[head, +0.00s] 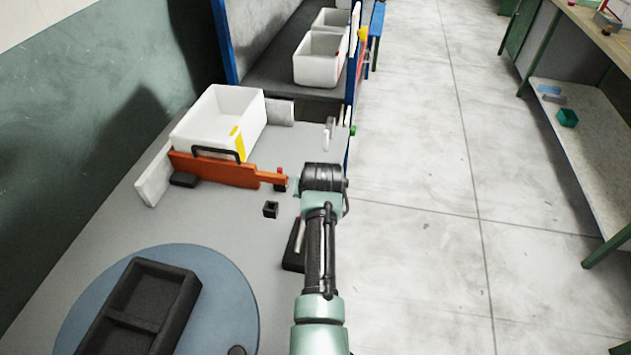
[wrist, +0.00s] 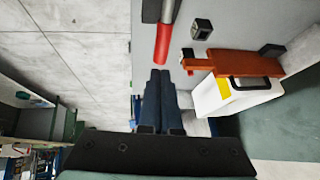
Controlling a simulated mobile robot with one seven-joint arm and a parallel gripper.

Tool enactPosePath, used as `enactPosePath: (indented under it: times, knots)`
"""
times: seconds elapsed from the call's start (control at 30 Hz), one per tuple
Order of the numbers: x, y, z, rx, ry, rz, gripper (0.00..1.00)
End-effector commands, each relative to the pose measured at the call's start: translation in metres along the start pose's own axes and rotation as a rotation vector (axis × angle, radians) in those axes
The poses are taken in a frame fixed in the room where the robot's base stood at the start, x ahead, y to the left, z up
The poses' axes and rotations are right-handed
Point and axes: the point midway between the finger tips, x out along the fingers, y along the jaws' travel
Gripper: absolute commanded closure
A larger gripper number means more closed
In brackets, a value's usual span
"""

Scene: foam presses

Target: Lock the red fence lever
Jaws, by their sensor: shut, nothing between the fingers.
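The orange-red fence (head: 218,170) stands upright across the front of a white bin, with a black handle on top. It also shows in the wrist view (wrist: 235,65). A lever with a red grip (wrist: 165,40) is in the wrist view, its grey and black end cut off by the top edge. My gripper (wrist: 160,73) is shut and empty, its fingertips close to the free end of the red grip. I cannot tell whether they touch. In the head view my arm hides the fingers and the red grip.
A white bin (head: 230,110) stands behind the fence. A small red knob (head: 280,170) is at the fence's right end, near a small black block (head: 271,209). A black divided tray (head: 165,290) lies on a blue round plate (head: 235,290). Open floor is to the right.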

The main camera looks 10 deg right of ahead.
Motion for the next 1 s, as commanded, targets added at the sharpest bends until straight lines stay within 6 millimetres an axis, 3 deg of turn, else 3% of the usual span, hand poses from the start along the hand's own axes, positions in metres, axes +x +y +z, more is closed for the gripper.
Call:
enactPosePath:
  times: [0.5, 1.0]
  knots:
    - [-0.074, 0.001, -0.015, 0.002, 0.0, 0.0, 1.0]
    - [-0.084, 0.001, -0.016, 0.001, -0.002, 0.0, 1.0]
